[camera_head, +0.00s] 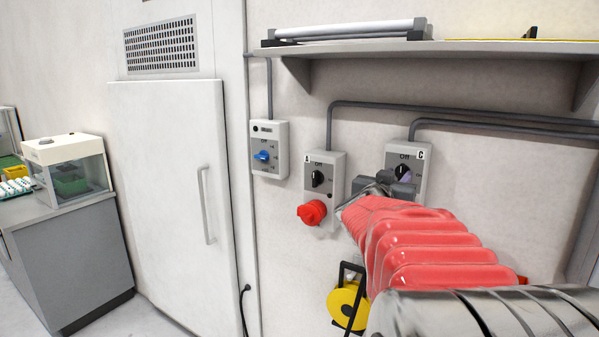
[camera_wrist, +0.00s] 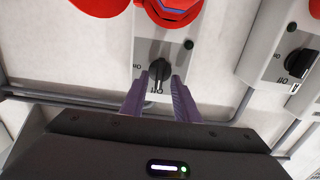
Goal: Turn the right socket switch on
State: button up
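The right socket box (camera_head: 421,187), marked C, is on the wall, with its lower part hidden behind my arm. In the wrist view, upside down, its black knob (camera_wrist: 160,74) stands in line with the "Off" label, and a red socket (camera_wrist: 172,8) is beyond it. My gripper (camera_wrist: 157,84) is open, with its purple fingers on either side of the knob and a gap visible on each side. I cannot tell how deep the fingertips reach around it. In the head view the gripper (camera_head: 392,184) is in front of the box, partly hiding the knob.
Socket box A (camera_head: 338,168), with a black knob and red socket (camera_head: 312,212), is just left. A box with a blue knob (camera_head: 269,149) is farther left. A shelf (camera_head: 480,47) is above, and a yellow reel (camera_head: 347,304) hangs below.

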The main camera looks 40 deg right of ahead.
jog(key=shift+w+d, duration=0.25)
jog(key=shift+d, duration=0.3)
jog(key=shift+c, duration=0.4)
grip_shut()
